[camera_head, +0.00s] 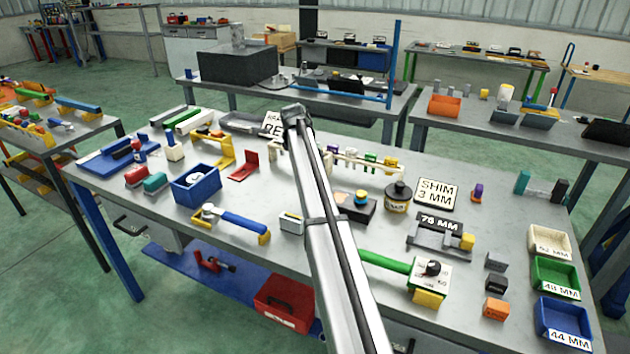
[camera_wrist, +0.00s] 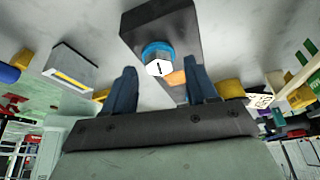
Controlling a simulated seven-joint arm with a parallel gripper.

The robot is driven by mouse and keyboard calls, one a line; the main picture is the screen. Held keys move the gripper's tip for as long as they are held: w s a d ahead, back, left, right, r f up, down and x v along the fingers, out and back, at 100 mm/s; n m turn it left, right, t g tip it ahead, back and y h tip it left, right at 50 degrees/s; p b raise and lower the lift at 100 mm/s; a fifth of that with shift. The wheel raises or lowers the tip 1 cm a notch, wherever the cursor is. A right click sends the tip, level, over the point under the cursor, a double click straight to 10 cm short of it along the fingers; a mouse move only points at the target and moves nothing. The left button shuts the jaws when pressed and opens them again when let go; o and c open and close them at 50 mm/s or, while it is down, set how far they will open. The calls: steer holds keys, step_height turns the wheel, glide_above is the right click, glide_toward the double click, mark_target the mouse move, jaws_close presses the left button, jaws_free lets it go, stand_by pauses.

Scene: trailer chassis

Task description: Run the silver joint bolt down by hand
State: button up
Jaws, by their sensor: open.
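A bolt with a silver hex head (camera_wrist: 158,67) and a blue collar (camera_wrist: 157,50) stands on a dark block (camera_wrist: 180,22) in the wrist view. An orange patch (camera_wrist: 176,78) shows beside the head. My gripper (camera_wrist: 163,70) is open, with one dark finger on each side of the bolt head in the picture. I cannot tell whether the fingers reach down to its height, and no contact shows. In the head view, a dark block (camera_head: 357,212) with a blue and orange top piece sits right of my arm; my gripper cannot be made out there.
A dark round container (camera_head: 397,198) and a SHIM 3 MM sign (camera_head: 436,192) stand close right of the block. A 75 MM fixture (camera_head: 440,238) and a green-handled gauge (camera_head: 428,275) lie nearer the front right. A blue bin (camera_head: 197,187) is on the left.

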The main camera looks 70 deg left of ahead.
steer(key=shift+r, duration=0.1)
steer(key=shift+s+a+r, duration=0.1)
steer(key=shift+a+r, duration=0.1)
steer(key=shift+r, duration=0.3)
steer(key=s+a, duration=0.2)
steer(key=a, duration=0.1)
steer(key=s+a, duration=0.2)
steer(key=a, duration=0.1)
steer(key=s+a, duration=0.2)
steer(key=a, duration=0.2)
steer(key=shift+s, duration=0.3)
